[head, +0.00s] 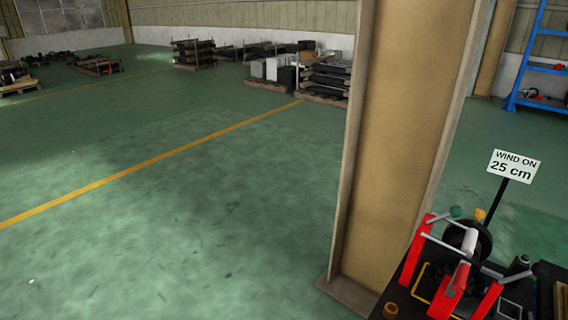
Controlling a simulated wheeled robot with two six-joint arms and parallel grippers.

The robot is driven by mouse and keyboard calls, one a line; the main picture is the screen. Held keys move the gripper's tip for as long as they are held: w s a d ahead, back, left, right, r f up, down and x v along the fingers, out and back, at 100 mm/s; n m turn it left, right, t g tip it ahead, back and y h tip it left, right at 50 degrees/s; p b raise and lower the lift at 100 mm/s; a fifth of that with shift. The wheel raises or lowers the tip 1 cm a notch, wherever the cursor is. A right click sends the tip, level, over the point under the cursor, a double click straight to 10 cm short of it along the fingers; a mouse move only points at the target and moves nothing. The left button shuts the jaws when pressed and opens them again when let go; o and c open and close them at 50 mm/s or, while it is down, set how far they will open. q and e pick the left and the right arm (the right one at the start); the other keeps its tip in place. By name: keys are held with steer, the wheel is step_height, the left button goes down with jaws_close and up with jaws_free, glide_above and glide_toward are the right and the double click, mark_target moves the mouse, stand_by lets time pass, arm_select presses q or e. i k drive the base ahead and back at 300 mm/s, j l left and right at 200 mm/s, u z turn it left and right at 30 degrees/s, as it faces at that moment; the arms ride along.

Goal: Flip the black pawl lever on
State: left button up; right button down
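A small red-framed winch stand (413,252) is at the lower right, on a dark top cut off by the picture's edge. It has pale bars, a dark round wheel or drum, a green knob (455,212) and a yellow knob (480,215). A black round knob (541,269) and a short black post (519,264) stand at its right. I cannot tell which black part is the pawl lever, nor its position. A white sign (513,166) on a black post reads "WIND ON 25 cm". Neither gripper is in view.
A tall tan steel column (400,140) stands just left of the winch stand. Open green floor (180,230) with a yellow line lies to the left. Pallets of stacked material (325,75) stand far back. A blue rack (535,65) is at the upper right.

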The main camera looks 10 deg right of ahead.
mark_target(538, 269)
steer(key=z, duration=1.85)
